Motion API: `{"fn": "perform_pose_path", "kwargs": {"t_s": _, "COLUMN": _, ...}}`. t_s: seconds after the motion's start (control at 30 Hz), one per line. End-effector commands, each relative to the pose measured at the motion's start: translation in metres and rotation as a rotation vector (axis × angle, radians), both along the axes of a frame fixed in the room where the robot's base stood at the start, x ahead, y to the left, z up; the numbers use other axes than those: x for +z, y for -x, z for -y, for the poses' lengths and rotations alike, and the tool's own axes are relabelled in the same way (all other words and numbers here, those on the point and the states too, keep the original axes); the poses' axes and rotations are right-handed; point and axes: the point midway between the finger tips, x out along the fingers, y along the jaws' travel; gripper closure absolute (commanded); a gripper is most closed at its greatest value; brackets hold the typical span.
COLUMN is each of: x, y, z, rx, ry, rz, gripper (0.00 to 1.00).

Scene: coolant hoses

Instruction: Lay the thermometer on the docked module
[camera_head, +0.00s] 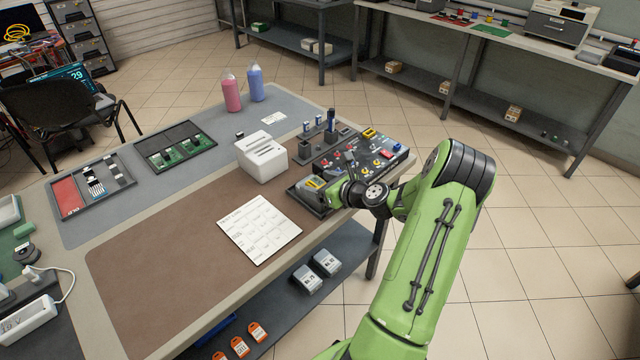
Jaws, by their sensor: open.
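The dark module (345,158) with red, yellow and blue fittings sits at the right end of the workbench; it looks like the docked module, though my arm covers part of it. A small yellow-framed piece (316,183) lies at its near left corner, and another yellow-framed piece (369,133) is at its far side. I cannot tell which, if either, is the thermometer. My gripper (341,193) is low over the near edge of the module, beside the nearer yellow piece. It is open; its fingers are small and partly hidden by my wrist, and I see nothing held.
A white slotted block (262,157) stands left of the module. A white printed sheet (259,229) lies on the brown mat (160,250). Pink (231,92) and blue (255,84) bottles stand at the back. Trays with parts lie left. The brown mat is mostly clear.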

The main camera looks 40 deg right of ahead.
Motion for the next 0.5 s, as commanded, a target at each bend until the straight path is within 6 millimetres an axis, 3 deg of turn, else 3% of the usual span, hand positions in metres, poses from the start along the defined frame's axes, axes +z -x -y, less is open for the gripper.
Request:
{"fn": "perform_pose_path", "kwargs": {"t_s": 0.17, "x": 0.005, "y": 0.0, "z": 0.0, "rx": 0.0, "ry": 0.002, "rz": 0.0, "gripper": 0.22}}
{"fn": "perform_pose_path", "kwargs": {"t_s": 0.27, "x": 0.011, "y": 0.017, "z": 0.002, "rx": -0.005, "ry": -0.001, "rz": -0.002, "gripper": 0.22}}
{"fn": "perform_pose_path", "kwargs": {"t_s": 0.5, "x": 0.037, "y": 0.077, "z": 0.003, "rx": -0.005, "ry": -0.002, "rz": -0.002, "gripper": 0.22}}
